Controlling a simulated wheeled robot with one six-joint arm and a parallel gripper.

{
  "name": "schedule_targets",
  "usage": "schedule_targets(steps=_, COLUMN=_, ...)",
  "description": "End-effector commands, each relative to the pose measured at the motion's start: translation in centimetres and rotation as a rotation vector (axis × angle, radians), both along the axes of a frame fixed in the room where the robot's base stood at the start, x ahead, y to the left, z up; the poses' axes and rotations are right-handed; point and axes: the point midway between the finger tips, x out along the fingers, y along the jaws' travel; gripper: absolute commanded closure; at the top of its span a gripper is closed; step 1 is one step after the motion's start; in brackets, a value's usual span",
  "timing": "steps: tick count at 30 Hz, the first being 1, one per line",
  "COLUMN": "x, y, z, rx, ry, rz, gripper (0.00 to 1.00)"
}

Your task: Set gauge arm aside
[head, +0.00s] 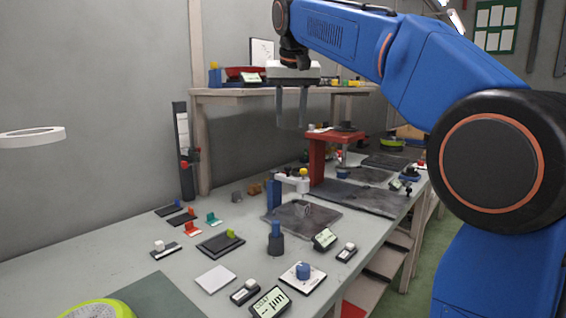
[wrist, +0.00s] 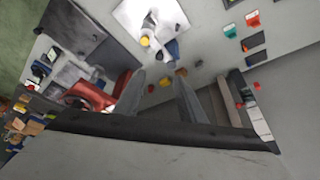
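A small gauge stand with a blue post (head: 274,196) and a white arm (head: 292,184) topped by a yellow knob (head: 304,173) stands on the grey bench, by the back edge of a dark stone plate (head: 305,218). I take this white arm for the gauge arm. It also seems to show in the wrist view, with its yellow knob (wrist: 145,41) near the top. My gripper (head: 291,126) hangs above the bench, higher than the gauge arm and apart from it. Its two fingers are spread with nothing between them; they also show in the wrist view (wrist: 160,76).
A red stand (head: 317,160) is behind the gauge arm. A raised shelf (head: 230,95) runs along the wall. Blocks, displays (head: 268,302) and a blue-knobbed plate (head: 302,277) crowd the front. Bare bench (head: 110,254) lies at left.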

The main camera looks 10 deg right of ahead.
Motion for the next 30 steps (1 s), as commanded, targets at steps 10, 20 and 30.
schedule_targets(steps=10, x=2.2, y=-0.4, z=-5.6, rx=-0.001, ry=0.002, rz=0.0, gripper=0.63)
schedule_targets(steps=20, x=4.4, y=-0.7, z=-11.0, rx=-0.001, ry=0.002, rz=0.0, gripper=0.63)
schedule_targets(steps=30, x=5.8, y=-1.0, z=-14.4, rx=0.0, ry=0.0, rz=0.0, gripper=0.63)
